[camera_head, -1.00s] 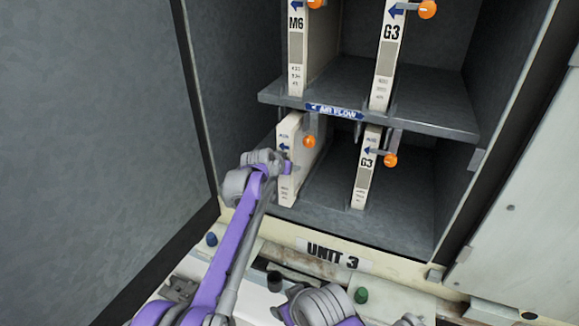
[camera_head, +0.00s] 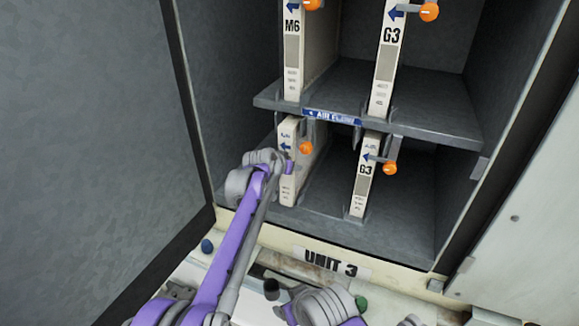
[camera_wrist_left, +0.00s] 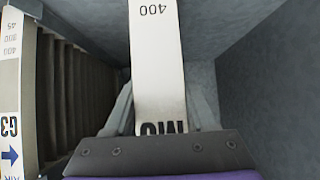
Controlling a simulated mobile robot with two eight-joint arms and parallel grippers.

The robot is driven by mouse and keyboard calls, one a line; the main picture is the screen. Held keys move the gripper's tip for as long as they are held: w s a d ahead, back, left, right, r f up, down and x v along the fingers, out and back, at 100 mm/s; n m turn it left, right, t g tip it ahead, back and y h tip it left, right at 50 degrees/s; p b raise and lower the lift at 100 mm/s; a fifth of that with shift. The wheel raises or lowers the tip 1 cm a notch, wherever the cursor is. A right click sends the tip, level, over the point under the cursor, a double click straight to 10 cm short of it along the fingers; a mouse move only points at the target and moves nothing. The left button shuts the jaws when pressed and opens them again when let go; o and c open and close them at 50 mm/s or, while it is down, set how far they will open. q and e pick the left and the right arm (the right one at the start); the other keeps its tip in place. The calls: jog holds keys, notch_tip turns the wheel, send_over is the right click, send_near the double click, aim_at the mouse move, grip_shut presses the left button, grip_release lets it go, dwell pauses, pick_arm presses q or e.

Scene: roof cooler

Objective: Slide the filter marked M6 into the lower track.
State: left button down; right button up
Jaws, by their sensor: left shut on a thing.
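A cream filter (camera_head: 287,190) stands in the left part of the lower bay, with a blue arrow and an orange knob (camera_head: 306,148) by its front. My left gripper (camera_head: 286,168) is shut on its front edge and hides part of its label. In the left wrist view the filter (camera_wrist_left: 160,70) runs away from the jaws, its large marking half covered by the gripper (camera_wrist_left: 160,140) and starting with what looks like M. Another filter marked M6 (camera_head: 292,55) stands in the upper bay. How deep the held filter sits is hard to tell.
Filters marked G3 stand to the right, upper (camera_head: 386,70) and lower (camera_head: 362,185). A grey shelf (camera_head: 430,115) with an AIR FLOW label divides the bays. The cabinet's left wall (camera_head: 90,120) is close to my left arm. The lower bay's right side is empty.

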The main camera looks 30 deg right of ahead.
pick_arm(q)
jog(key=shift+w+d, duration=1.45)
jog(key=shift+d, duration=0.3)
pick_arm(e)
jog(key=shift+w+d, duration=0.1)
jog(key=shift+w, duration=0.05)
pick_arm(q)
jog(key=shift+c, duration=0.7)
grip_release()
jog(key=shift+f, duration=0.1)
jog(key=b+v, duration=0.2)
jog(key=v, duration=0.9)
pick_arm(e)
jog(key=shift+g, duration=0.3)
jog(key=s+f, duration=0.2)
jog(key=f, duration=0.1)
jog(key=shift+s+f, duration=0.1)
jog(key=shift+f, duration=0.1)
